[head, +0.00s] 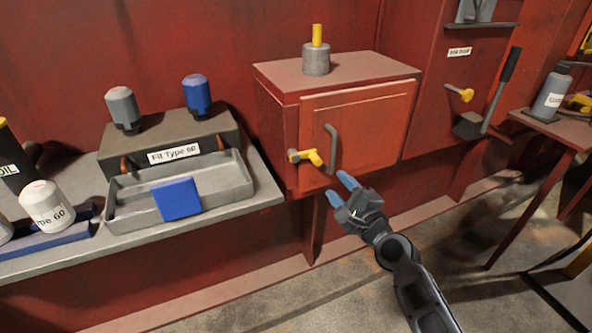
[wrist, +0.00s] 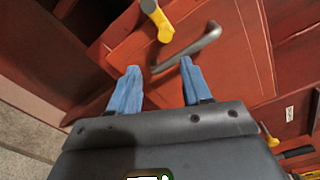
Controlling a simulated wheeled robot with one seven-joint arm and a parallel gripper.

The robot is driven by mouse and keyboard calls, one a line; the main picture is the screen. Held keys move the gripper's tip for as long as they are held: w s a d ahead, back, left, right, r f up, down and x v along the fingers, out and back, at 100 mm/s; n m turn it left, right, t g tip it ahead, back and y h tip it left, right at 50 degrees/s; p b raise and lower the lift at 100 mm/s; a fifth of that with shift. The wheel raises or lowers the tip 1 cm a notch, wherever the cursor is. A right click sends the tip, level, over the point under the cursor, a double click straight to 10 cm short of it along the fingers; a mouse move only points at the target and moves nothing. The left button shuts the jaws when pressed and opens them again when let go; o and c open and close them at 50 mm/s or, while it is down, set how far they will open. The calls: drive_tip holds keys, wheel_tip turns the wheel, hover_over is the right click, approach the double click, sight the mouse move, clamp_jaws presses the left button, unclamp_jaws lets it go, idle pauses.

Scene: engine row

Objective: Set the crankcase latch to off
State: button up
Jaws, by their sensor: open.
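A yellow latch handle (head: 306,157) is on the lower left of the red box door (head: 370,122), lying roughly level and pointing right toward the grey door handle (head: 331,148). No label marks its positions legibly. In the wrist view the yellow latch (wrist: 157,20) is at the top, ahead of the fingers, with the grey handle (wrist: 190,50) beside it. My gripper (head: 341,189) is open and empty, with blue fingertips. It is below and to the right of the latch, apart from it. The wrist view shows both fingers (wrist: 160,67) spread with nothing between them.
A grey shelf (head: 268,193) at left holds a metal tray (head: 237,193), a blue block (head: 176,199) and canisters. A second yellow lever (head: 460,93) and a black-handled lever (head: 501,88) are on the wall at right. A red table (head: 558,130) stands far right. Floor below is clear.

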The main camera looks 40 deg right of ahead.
sight(318, 161)
drive_tip(key=w, duration=0.1)
drive_tip(key=w+r+m, duration=0.1)
drive_tip(key=w, duration=0.1)
drive_tip(key=shift+d+r, duration=0.1)
drive_tip(key=shift+r, duration=0.05)
drive_tip(key=x, duration=0.7)
drive_tip(key=shift+w+r+b, duration=0.1)
drive_tip(key=shift+w+b, duration=0.15)
drive_tip(key=shift+b, duration=0.1)
clamp_jaws()
